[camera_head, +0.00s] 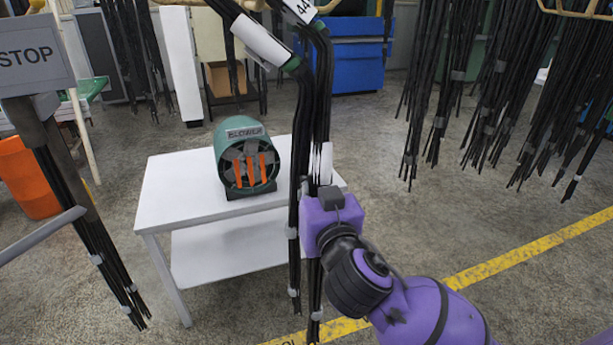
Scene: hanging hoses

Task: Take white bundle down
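Black hoses hang in front of me in the middle of the view. One bundle (296,110) has a broad white band (262,41) near its top. Beside it hangs another bundle (323,100) with a white tag marked 44 (300,10) and a pale wrap lower down. I take the banded one as the white bundle, but cannot be sure. My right gripper (322,200) is purple and overlaps the lower part of these hoses. Its fingers are hidden behind its own body, so its grip does not show. My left gripper is out of view.
A white table (175,190) with a green blower (246,158) stands behind the hoses. More black bundles hang at right (495,90) and at left by a STOP sign (38,55). A blue cabinet (355,65) stands behind. The floor right of the table is open.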

